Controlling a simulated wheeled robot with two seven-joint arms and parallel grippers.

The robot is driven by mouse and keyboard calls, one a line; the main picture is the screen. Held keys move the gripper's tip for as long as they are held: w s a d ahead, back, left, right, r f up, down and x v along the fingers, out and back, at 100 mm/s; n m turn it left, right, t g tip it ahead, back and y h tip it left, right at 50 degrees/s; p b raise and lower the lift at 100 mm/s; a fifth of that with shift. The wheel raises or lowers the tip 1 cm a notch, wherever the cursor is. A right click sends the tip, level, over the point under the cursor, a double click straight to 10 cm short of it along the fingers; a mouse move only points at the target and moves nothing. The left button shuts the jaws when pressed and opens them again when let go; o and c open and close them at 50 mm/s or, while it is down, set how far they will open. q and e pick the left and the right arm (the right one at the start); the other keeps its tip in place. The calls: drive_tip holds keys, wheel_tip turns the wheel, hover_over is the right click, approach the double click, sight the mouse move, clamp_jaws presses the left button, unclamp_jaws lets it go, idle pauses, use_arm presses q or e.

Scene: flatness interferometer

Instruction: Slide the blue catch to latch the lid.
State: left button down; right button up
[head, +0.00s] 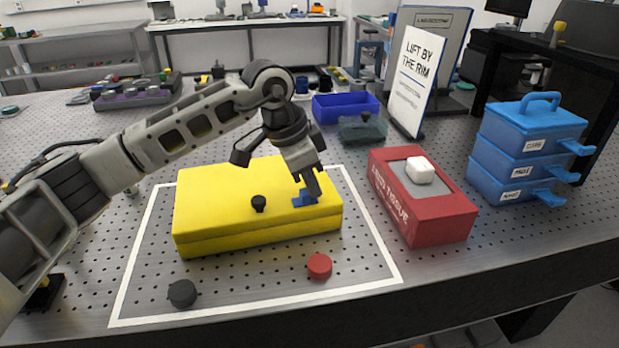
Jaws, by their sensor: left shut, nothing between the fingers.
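A yellow box (225,200) with a lid lies inside a white outlined area on the perforated table; its lid looks closed. The blue catch (304,199) sits on the lid near its right end. A black knob (258,203) stands on the lid, left of the catch. My left gripper (312,196) comes down from above with its fingers shut and empty. Its fingertips are at the blue catch and hide part of it; I cannot tell whether they touch. My right gripper is not in view.
A black knob (182,293) and a red knob (319,266) lie in front of the box. A red tissue box (425,205) stands to the right, with stacked blue drawers (525,150) beyond. A blue bin (345,106) and a sign (416,80) stand behind.

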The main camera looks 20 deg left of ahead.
sight(317, 200)
use_arm(q)
drive_tip(key=shift+s+a, duration=0.15)
drive_tip(key=shift+a, duration=0.05)
drive_tip(key=shift+d, duration=0.2)
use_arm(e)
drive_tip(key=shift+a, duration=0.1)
use_arm(q)
drive_tip(key=shift+d, duration=0.1)
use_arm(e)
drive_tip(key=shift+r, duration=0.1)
use_arm(q)
drive_tip(key=w+d, duration=0.2)
drive_tip(key=d, duration=0.1)
drive_tip(key=shift+w+d+p, duration=0.2)
drive_tip(key=shift+p, duration=0.2)
drive_tip(key=b+v, duration=0.1)
drive_tip(key=v, duration=0.9)
drive_tip(key=shift+a, duration=0.2)
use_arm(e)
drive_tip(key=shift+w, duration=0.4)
